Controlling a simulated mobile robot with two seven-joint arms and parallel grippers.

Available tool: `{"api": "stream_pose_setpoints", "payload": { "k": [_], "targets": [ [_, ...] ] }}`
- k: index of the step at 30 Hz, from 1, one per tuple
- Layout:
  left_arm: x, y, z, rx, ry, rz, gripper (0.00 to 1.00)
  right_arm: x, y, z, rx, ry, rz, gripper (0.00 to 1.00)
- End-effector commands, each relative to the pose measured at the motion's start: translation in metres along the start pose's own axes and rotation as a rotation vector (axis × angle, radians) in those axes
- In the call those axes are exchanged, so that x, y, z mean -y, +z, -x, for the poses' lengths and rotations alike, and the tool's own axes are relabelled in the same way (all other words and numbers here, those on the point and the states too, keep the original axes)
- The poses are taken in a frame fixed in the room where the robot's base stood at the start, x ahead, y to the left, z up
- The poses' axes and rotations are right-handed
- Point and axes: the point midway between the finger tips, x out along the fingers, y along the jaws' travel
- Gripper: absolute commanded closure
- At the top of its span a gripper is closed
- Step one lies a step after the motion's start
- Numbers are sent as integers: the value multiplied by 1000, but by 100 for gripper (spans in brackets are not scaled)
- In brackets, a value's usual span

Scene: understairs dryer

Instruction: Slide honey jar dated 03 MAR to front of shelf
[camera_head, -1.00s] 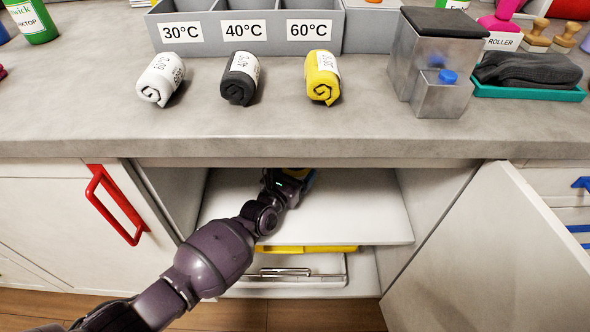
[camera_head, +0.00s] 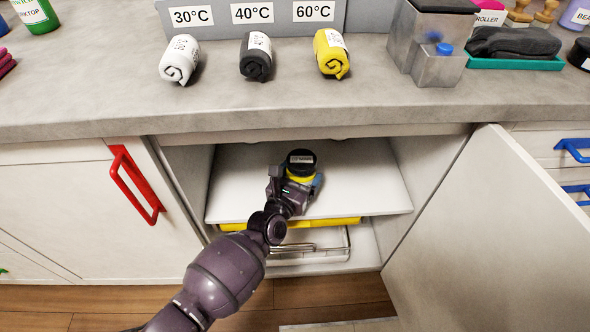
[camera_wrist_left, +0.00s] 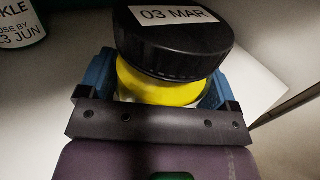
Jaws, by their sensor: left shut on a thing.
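The honey jar (camera_head: 300,163) has a black lid and a yellow body. Its lid label reads 03 MAR in the left wrist view (camera_wrist_left: 172,38). It is on the cabinet's white upper shelf (camera_head: 355,193), fairly near the front edge. My left gripper (camera_head: 296,181) reaches in from the front and is shut on the jar below its lid, with blue finger pads on both sides in the wrist view. The jar looks slightly tilted in the wrist view; its base is hidden. My right gripper is not in view.
Another jar (camera_wrist_left: 18,22), its label partly reading "KLE" and "3 JUN", stands deeper left. The open cabinet door (camera_head: 490,240) is at right. A yellow item (camera_head: 345,221) and wire rack (camera_head: 310,248) lie below the shelf. Rolled cloths (camera_head: 256,58) lie on the counter (camera_head: 110,100).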

Motion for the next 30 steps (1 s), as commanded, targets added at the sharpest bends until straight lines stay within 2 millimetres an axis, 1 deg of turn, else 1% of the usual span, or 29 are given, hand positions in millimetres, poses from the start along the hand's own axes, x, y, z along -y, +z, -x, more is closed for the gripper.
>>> {"api": "stream_pose_setpoints", "payload": {
  "k": [6, 16, 17, 19, 20, 26, 30],
  "targets": [
    [6, 0, 2, -1, 0, 1, 58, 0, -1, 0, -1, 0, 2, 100],
    [7, 0, 2, -1, 0, 1, 58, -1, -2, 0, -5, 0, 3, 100],
    [7, 0, 2, -1, 0, 1, 13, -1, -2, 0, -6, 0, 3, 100],
    [7, 0, 2, -1, 0, 1, 2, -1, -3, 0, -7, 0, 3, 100],
    [7, 0, 2, -1, 0, 1, 0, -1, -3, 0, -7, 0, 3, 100],
    [7, 0, 2, 0, 0, 0, 0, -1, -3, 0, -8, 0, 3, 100],
    [6, 0, 8, 0, 1, -1, 0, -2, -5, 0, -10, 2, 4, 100]
  ]
}}
